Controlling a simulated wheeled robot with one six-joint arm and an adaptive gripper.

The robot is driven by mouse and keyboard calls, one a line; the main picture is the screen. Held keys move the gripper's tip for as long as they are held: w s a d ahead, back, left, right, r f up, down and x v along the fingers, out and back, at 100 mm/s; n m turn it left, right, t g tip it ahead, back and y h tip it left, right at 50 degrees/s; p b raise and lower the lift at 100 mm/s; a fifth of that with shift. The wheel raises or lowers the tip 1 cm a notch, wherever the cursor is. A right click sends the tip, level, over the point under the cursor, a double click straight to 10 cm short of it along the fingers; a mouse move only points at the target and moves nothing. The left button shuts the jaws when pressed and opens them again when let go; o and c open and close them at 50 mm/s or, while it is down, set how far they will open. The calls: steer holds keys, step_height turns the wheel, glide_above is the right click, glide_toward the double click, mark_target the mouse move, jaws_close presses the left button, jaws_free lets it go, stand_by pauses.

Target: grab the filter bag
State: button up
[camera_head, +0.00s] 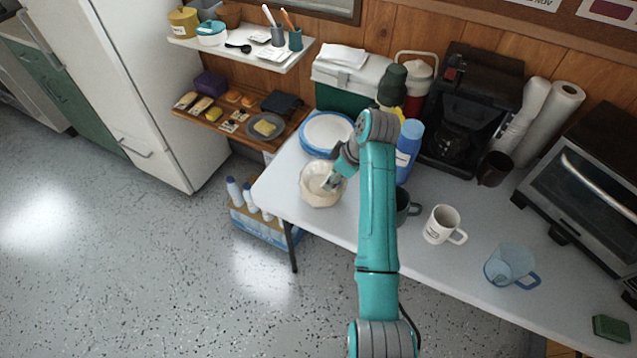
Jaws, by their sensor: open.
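A cream, round, open-topped thing with a pleated-looking side (313,197) stands near the left edge of the white table; it looks like the filter bag, though I cannot be sure. My teal arm reaches over the table from the front. My gripper (331,183) is open and points down at the right part of the cream thing's opening. The fingertips are small here, and I cannot tell whether they touch it. Part of its right rim is hidden by the gripper.
Blue-rimmed plates (318,147) are stacked just behind. A blue bottle (408,150) and a dark mug (407,209) stand close to my arm's right. A white mug (437,228) and clear blue jug (505,265) are farther right. A coffee maker (465,115) stands at the back.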

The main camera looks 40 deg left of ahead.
jaws_close()
